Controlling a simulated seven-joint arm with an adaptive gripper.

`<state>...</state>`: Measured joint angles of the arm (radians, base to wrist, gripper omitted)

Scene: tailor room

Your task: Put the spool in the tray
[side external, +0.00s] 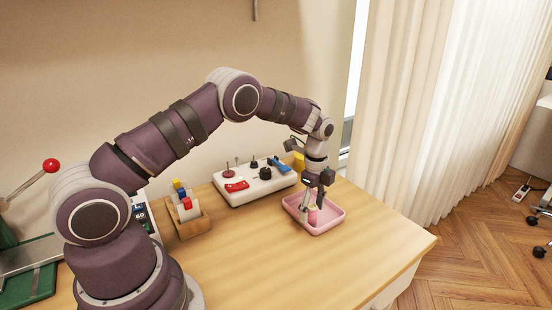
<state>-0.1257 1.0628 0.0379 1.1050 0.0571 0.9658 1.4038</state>
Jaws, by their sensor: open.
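The pink tray (330,224) lies on the wooden table near its right end. My gripper (311,213) points down into the tray, with its fingers open. A small pink and pale thing (313,215), which looks like the spool, is in the tray at the fingertips. It is partly hidden by the fingers, and I cannot tell whether they touch it.
A white box (252,194) with knobs, a red piece and a blue piece stands behind the tray. A yellow thing (298,161) is beside it. A wooden holder (187,225) with coloured pieces stands left. The table (385,242) is clear in front and right of the tray.

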